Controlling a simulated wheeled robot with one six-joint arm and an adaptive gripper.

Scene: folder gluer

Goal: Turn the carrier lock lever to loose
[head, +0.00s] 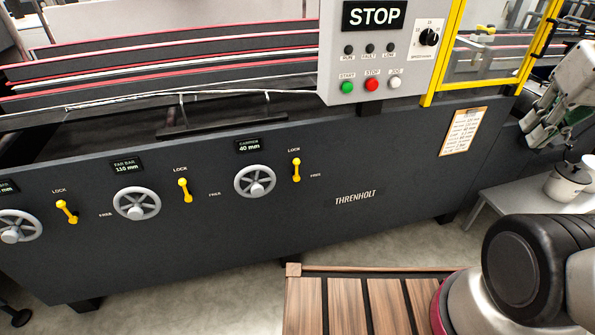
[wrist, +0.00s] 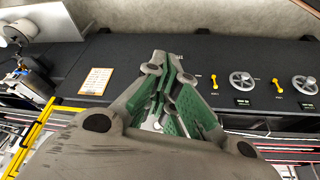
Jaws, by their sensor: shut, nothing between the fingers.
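The carrier lock lever (head: 296,169) is small and yellow on the dark machine front, just right of the carrier handwheel (head: 254,181) under the "CARRIER 40 mm" display. It stands about upright, its upper end toward the word LOCK; FREE is printed to its lower right. The lever also shows in the wrist view (wrist: 214,83), right of my fingers. My gripper (head: 538,128), grey with green pads, is at the far right in the head view, well away from the lever. It is shut and empty; its fingers fill the middle of the wrist view (wrist: 166,66).
Two more yellow levers (head: 185,190) (head: 66,211) and handwheels (head: 137,203) lie to the left. A control box (head: 375,60) reading STOP and a yellow frame (head: 443,55) stick up above. A clipboard (head: 463,130) hangs near my gripper. A pot (head: 568,182) stands on a bench.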

